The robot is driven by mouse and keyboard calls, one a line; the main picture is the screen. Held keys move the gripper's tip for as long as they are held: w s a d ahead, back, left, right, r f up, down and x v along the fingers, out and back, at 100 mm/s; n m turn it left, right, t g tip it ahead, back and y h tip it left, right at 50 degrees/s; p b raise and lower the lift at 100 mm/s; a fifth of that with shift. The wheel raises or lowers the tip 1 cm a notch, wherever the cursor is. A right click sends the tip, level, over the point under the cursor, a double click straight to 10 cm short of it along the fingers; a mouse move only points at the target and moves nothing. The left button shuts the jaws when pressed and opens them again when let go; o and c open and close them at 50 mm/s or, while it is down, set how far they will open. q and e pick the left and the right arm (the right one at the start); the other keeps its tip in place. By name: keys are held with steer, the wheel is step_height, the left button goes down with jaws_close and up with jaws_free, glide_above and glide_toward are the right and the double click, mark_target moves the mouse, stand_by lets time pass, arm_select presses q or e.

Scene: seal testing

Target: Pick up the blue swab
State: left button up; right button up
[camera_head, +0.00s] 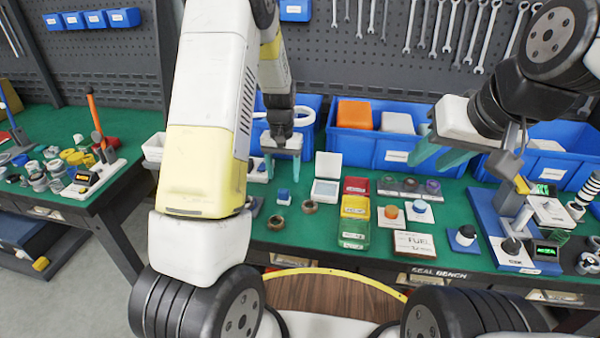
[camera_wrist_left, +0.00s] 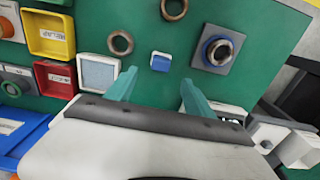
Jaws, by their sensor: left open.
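The blue swab (camera_head: 283,196) is a small blue block with a white part, sitting on the green bench top. In the left wrist view the blue swab (camera_wrist_left: 160,63) lies just beyond the fingertips, roughly centred between them. My left gripper (camera_head: 283,176) has its teal fingers apart, pointing down, behind the swab in the head view. In the left wrist view my left gripper (camera_wrist_left: 158,84) is empty between its fingers. My right gripper (camera_head: 433,160) is at the right, in front of the blue bins, with its teal fingers apart and nothing visible between them.
Brown rings (camera_head: 309,206) lie near the swab. A white open box (camera_head: 325,191) and red, yellow and green boxes (camera_head: 354,232) stand to its right. A square block with a ring (camera_wrist_left: 217,48) is beside it in the wrist view. Blue bins (camera_head: 372,150) line the back.

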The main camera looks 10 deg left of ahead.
mark_target(284, 190)
arm_select(q)
steer(key=shift+w+f, duration=0.1)
steer(key=shift+f, duration=0.4)
steer(key=f, duration=0.4)
steer(key=s+f, duration=0.1)
steer(key=f, duration=0.2)
steer(key=shift+c, duration=0.2)
jaws_close()
steer(key=shift+r, duration=0.15)
